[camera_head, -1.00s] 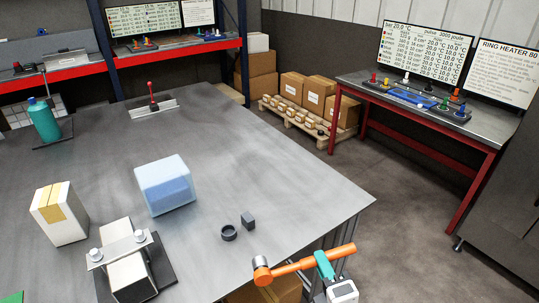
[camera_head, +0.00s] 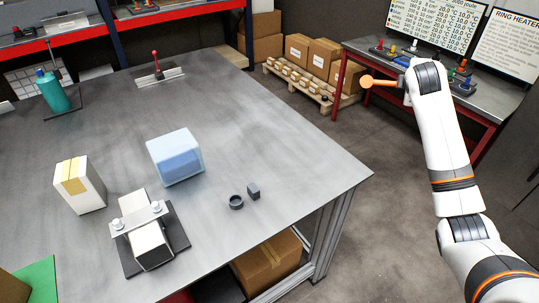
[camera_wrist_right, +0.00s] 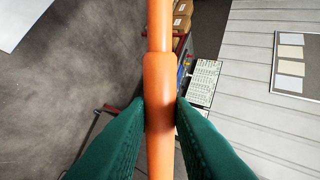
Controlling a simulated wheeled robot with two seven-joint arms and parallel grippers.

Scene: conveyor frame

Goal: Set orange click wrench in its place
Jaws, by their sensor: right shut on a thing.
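The orange click wrench (camera_head: 380,82) is held up in the air at the right of the head view, beyond the grey table's right edge. Its rounded end points left, and the rest is hidden behind my right wrist. In the right wrist view the green fingers of my right gripper (camera_wrist_right: 161,108) are closed on the orange shaft (camera_wrist_right: 159,80), one on each side. My left gripper is out of view. A small dark ring (camera_head: 236,202) and a dark block (camera_head: 253,191) stand close together on the table, with nothing on them.
The grey table (camera_head: 270,130) carries a translucent blue box (camera_head: 175,158), a white carton (camera_head: 79,186), a metal fixture (camera_head: 142,233) and a red-handled lever (camera_head: 156,66). A red-legged bench (camera_head: 347,75) with screens stands behind my right arm.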

